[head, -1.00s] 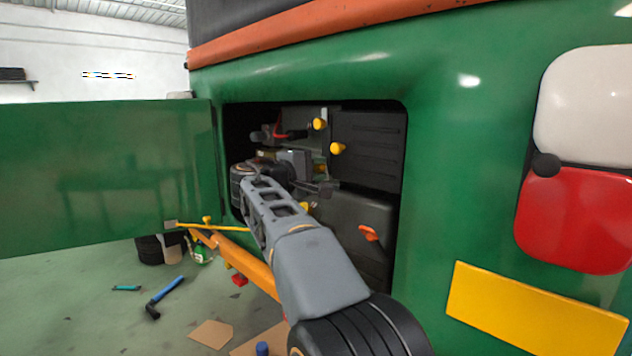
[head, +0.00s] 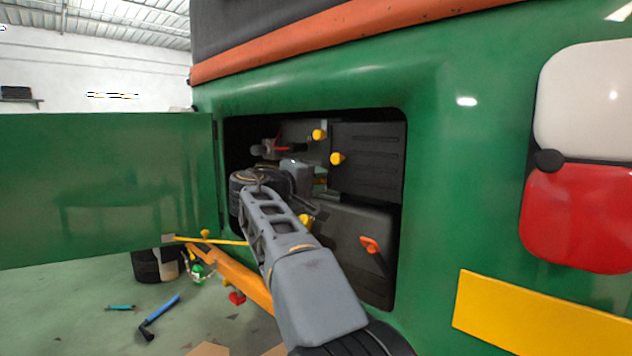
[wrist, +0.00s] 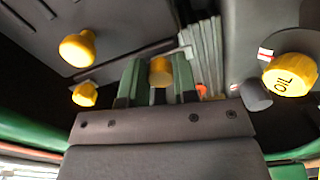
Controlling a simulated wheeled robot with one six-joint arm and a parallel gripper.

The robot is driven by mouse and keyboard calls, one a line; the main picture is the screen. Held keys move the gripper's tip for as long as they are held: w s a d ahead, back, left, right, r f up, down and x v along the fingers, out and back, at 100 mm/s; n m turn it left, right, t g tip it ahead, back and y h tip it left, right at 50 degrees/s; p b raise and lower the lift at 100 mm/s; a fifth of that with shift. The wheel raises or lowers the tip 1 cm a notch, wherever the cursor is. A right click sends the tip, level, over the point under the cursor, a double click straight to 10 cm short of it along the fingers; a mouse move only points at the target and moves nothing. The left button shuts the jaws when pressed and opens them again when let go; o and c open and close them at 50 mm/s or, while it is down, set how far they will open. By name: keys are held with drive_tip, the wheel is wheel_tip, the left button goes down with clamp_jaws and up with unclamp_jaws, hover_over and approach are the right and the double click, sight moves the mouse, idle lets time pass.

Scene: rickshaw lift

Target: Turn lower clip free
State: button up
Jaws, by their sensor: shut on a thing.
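In the wrist view, my gripper (wrist: 159,80) has its two green fingers closed on the sides of a yellow clip (wrist: 160,70), which I take to be the lower clip. Two other yellow knobs show at the left, one higher (wrist: 77,48) and one lower (wrist: 85,94), apart from my fingers. In the head view, my arm reaches into the open bay, and my wrist hides the fingers and the held clip. Two yellow knobs, upper (head: 319,134) and lower (head: 337,158), sit beside a black ribbed panel (head: 368,155). How far the held clip is turned cannot be told.
A yellow OIL cap (wrist: 290,75) is right of my fingers. An orange handle (head: 369,245) is on the dark box in the bay. The green door (head: 100,190) stands open at the left. The bay's edges closely surround my arm. A blue-handled tool (head: 160,316) lies on the floor.

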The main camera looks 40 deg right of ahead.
drive_tip(key=o, duration=0.9)
drive_tip(key=shift+o, duration=0.2)
drive_tip(key=shift+a, duration=0.15)
drive_tip(key=s+a+p, duration=0.1)
drive_tip(key=s+a, duration=0.1)
drive_tip(key=a, duration=1.1)
drive_tip(key=shift+s+a, duration=0.2)
